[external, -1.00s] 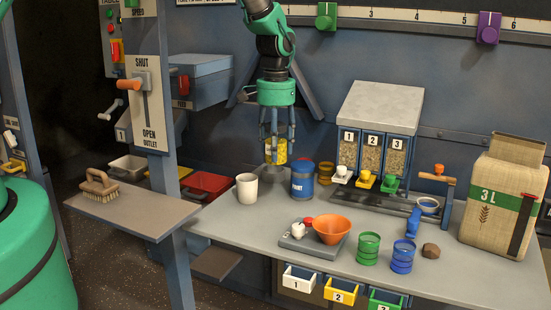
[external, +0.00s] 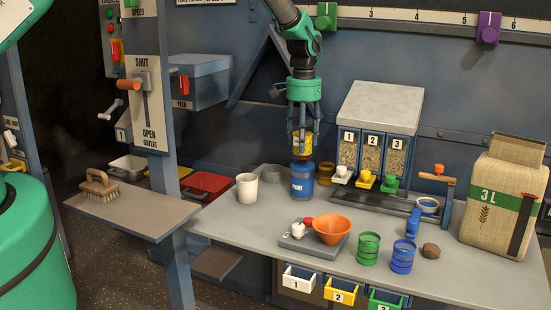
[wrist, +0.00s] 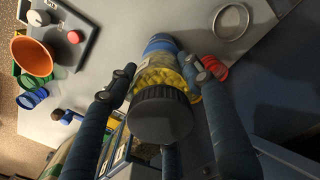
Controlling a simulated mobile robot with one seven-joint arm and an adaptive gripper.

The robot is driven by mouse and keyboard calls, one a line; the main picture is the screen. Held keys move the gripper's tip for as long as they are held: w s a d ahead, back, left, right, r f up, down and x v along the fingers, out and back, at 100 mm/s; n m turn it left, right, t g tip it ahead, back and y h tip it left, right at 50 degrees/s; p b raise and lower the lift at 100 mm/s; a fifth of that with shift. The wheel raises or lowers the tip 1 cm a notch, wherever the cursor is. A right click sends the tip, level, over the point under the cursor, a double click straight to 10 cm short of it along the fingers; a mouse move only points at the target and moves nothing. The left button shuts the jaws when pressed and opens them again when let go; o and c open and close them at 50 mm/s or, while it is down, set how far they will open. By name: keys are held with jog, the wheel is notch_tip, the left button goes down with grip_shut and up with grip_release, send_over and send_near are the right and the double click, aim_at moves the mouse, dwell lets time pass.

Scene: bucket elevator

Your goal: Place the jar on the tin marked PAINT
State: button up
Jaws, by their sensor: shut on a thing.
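The jar has yellow contents and a dark lid (wrist: 160,115). In the external view the jar (external: 302,141) is upright between the fingers of my gripper (external: 303,143). My gripper is shut on it. The blue tin marked PAINT (external: 302,185) stands on the bench directly under the jar in this view. In the wrist view part of the blue tin (wrist: 160,43) shows beyond the jar, and the rest is hidden. I cannot tell whether the jar's base touches the tin's top or hangs just above it.
The scale with an orange bowl (external: 332,230) stands in front. The grain dispenser (external: 375,140) is at the right.

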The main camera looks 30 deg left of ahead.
jog(key=shift+w, duration=0.3)
jog(key=shift+f, duration=1.75)
jog(key=shift+f, duration=0.1)
jog(key=o, duration=1.5)
jog(key=shift+c, duration=0.2)
notch_tip(320, 180, up, 12)
jog(key=shift+r, duration=0.1)
